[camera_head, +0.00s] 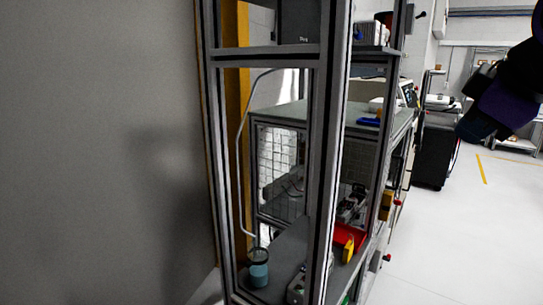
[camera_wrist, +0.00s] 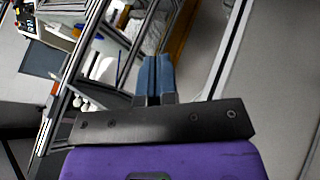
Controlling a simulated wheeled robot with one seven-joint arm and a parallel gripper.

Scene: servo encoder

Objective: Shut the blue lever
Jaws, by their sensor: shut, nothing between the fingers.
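I cannot pick out the blue lever for sure in either view. A small flat blue piece (camera_head: 369,121) lies on the grey top of the bench inside the metal frame in the head view; I cannot tell whether it is the lever. My gripper's two blue fingers (camera_wrist: 154,78) are together and empty in the wrist view, in front of a dark plate and a purple wrist part. In the head view my dark and purple arm end hangs at the upper right, well apart from the frame.
A metal-profile frame (camera_head: 325,150) stands mid-view. On its lower shelf are a teal-filled jar (camera_head: 258,270) and a red and yellow part (camera_head: 346,240). A grey wall (camera_head: 100,150) closes the left side. The floor (camera_head: 470,240) at right is clear, with a dark cabinet (camera_head: 433,155) behind.

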